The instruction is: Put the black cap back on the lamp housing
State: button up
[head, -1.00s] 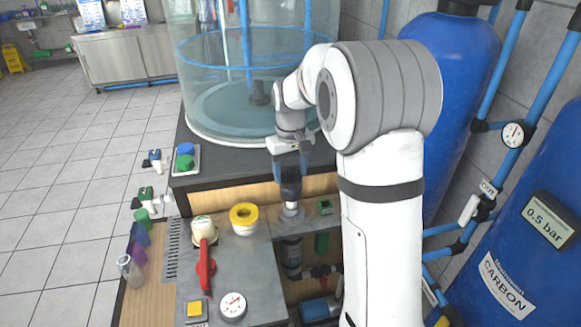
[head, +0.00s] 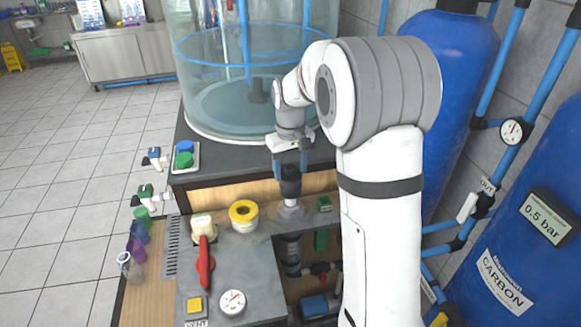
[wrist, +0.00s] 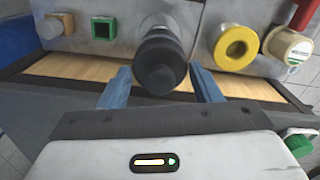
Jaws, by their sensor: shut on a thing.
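The black cap (head: 290,182) is a dark cylinder held upright between the blue fingers of my gripper (head: 290,168). In the wrist view the cap (wrist: 160,65) shows end-on, with a finger on each side. Below it, the grey collar of the lamp housing (head: 290,209) stands on the grey bench top. The lamp housing's darker lower body (head: 291,250) hangs beneath the top. The cap's lower end is at the collar; I cannot tell whether it is seated.
A yellow ring (head: 243,215), a cream-capped part (head: 202,226), a red handle (head: 205,265) and a small green square frame (head: 324,204) are nearby on the bench. A clear tank (head: 250,75) stands behind. Blue tanks (head: 455,90) stand at the right.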

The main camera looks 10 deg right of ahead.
aim_at(291, 179)
jog(key=shift+f, duration=0.1)
jog(key=shift+f+b, duration=0.75)
jog(key=shift+f, duration=0.2)
jog(key=shift+f, duration=0.15)
jog(key=shift+f+b, duration=0.5)
jog(key=shift+f, duration=0.2)
jog(key=shift+f, duration=0.1)
dwell(0.6)
jog(key=shift+f+b, duration=0.55)
jog(key=shift+f, duration=0.25)
jog(key=shift+f, duration=0.15)
jog(key=shift+f, duration=0.2)
